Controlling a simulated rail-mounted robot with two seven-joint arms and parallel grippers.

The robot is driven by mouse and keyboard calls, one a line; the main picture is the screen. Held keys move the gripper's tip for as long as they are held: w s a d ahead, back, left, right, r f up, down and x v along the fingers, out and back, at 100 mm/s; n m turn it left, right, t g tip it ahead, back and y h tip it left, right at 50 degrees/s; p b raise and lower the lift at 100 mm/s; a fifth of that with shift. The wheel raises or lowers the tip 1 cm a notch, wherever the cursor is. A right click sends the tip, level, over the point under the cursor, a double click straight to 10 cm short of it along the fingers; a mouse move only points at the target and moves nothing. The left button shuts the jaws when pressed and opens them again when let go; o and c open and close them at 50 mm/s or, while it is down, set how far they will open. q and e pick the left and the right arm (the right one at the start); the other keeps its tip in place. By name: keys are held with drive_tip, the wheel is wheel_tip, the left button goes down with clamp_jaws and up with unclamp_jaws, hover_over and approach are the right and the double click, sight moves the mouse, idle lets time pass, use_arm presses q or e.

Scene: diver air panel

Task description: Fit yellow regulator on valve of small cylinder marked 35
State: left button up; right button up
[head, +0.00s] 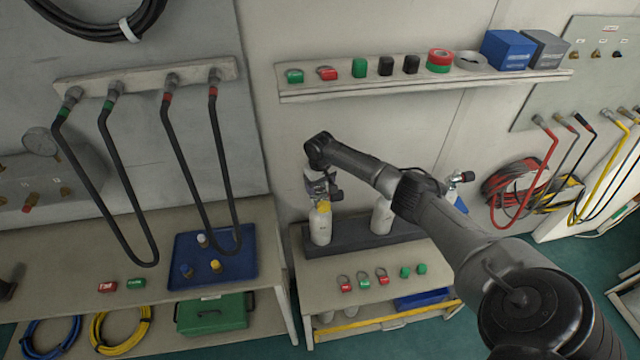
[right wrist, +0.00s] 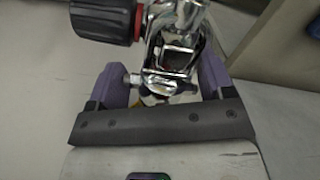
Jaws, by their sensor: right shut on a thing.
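A white cylinder (head: 320,228) stands at the left end of a dark rack. A chrome fitting with a black, red-ringed knob (right wrist: 103,20) is at its top. A yellow part, seemingly the yellow regulator (head: 323,206), shows there, mostly hidden; only a sliver of yellow shows in the right wrist view. My right gripper (head: 320,186) is over the cylinder top. Its purple fingers (right wrist: 172,85) are shut on metal at the fitting. I cannot tell whether the regulator is seated on the valve. No number is readable. My left gripper is out of view.
Another white cylinder (head: 382,216) stands close by on the right, partly behind my arm. A blue tray (head: 245,268) with several small capped items is on the left bench. Tags lie in front of the rack. A shelf (head: 420,84) hangs above.

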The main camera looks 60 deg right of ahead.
drive_tip(key=shift+s+f, duration=0.15)
drive_tip(key=shift+f, duration=0.6)
drive_tip(key=shift+d+f, duration=0.1)
drive_tip(key=shift+f, duration=0.15)
drive_tip(key=shift+r, duration=0.3)
drive_tip(key=shift+s+a+r+p, duration=0.1)
drive_tip(key=shift+a+r+p, duration=0.1)
drive_tip(key=shift+r+p, duration=0.4)
drive_tip(key=shift+s+a+r+p, duration=0.1)
drive_tip(key=shift+r+p, duration=0.4)
drive_tip(key=shift+p, duration=0.3)
drive_tip(key=shift+r, duration=0.2)
